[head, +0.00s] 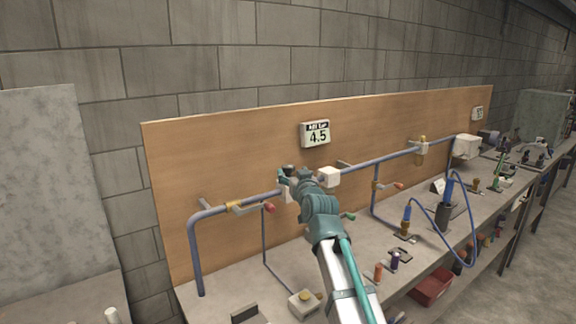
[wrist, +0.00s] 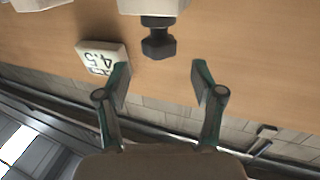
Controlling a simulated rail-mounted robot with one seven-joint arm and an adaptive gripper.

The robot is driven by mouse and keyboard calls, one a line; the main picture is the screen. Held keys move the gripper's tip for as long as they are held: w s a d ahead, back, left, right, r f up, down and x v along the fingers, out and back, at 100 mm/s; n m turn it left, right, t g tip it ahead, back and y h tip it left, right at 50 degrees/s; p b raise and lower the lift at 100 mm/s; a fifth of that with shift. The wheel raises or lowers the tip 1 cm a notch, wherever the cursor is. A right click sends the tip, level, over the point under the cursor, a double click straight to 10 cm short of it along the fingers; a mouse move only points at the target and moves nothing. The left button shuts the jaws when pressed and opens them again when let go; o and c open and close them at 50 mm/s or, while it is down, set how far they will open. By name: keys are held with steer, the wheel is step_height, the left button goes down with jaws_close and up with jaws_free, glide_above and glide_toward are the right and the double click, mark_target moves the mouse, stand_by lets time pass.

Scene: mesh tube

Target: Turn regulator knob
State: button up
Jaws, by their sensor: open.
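The dark regulator knob (wrist: 158,42) sticks out from a white regulator body (wrist: 152,5) at the top of the wrist view. My gripper (wrist: 162,78) is open and empty. Its two fingers stand either side of the knob's line, with the knob ahead of the fingertips and apart from them. In the head view my gripper (head: 287,177) is at the blue pipe, left of a white block (head: 328,176). My arm hides part of the pipe there. A white display (head: 316,135) on the board reads 4.5; it also shows in the wrist view (wrist: 103,57).
The wooden board (head: 230,140) stands behind the blue pipe (head: 368,161). Valves with red-tipped handles (head: 268,207) project from the pipework. The bench carries a box with a yellow button (head: 305,302), several small fittings and a blue hose (head: 458,261). A red bin (head: 433,287) sits lower.

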mark_target(290, 169)
steer(key=p+x, duration=0.1)
steer(key=x, duration=0.5)
steer(key=shift+w, duration=0.2)
steer(key=c, duration=1.2)
